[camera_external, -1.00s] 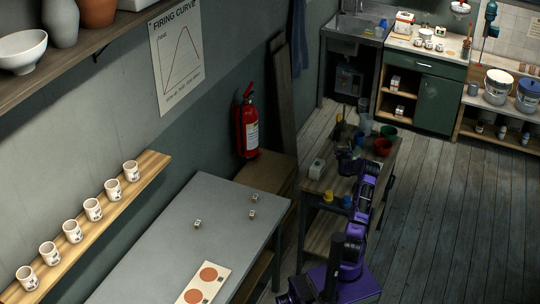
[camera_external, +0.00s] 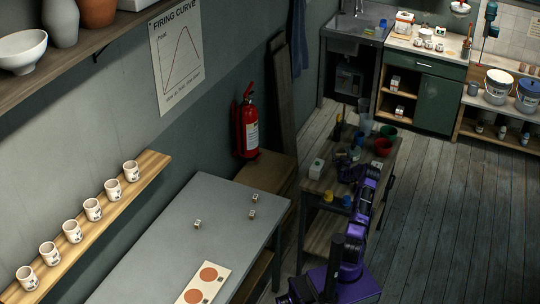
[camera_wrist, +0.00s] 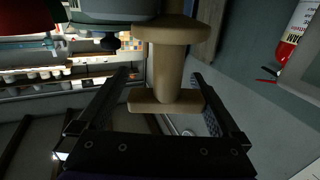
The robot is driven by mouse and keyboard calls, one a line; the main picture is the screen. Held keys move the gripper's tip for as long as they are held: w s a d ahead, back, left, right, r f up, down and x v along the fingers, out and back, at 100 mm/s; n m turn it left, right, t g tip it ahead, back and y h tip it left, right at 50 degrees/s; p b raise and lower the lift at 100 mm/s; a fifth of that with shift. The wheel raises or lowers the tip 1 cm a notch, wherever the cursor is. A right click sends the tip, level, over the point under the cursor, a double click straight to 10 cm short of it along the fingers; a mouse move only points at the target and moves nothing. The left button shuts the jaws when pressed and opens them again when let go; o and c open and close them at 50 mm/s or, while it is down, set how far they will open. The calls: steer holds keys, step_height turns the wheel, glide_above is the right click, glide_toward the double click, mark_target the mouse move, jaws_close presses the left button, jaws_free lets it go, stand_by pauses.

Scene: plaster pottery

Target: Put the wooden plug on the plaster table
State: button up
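The wooden plug, a tan spool-like piece with wide flanges on a thick stem (camera_wrist: 168,68), fills the middle of the wrist view. My gripper (camera_wrist: 162,76) has one finger on each side of it, spread apart. Gaps show between the fingers and the stem; I cannot tell whether a finger touches the lower flange. In the external view my gripper (camera_external: 348,170) is over or beside the small wooden-topped table (camera_external: 322,186), and the plug cannot be made out there. The grey-topped table (camera_external: 190,225) stands to its left; I cannot tell which one is the plaster table.
Green (camera_external: 389,133) and red (camera_external: 382,147) cups, a white box (camera_external: 317,168) and yellow (camera_external: 329,197) and blue (camera_external: 347,201) pieces crowd the small table. Small cubes and a card (camera_external: 205,283) lie on the grey table, which is otherwise mostly clear. A fire extinguisher (camera_external: 248,125) hangs behind.

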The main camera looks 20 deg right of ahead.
steer(key=v, duration=1.2)
steer(key=shift+r, duration=0.15)
stand_by(0.4)
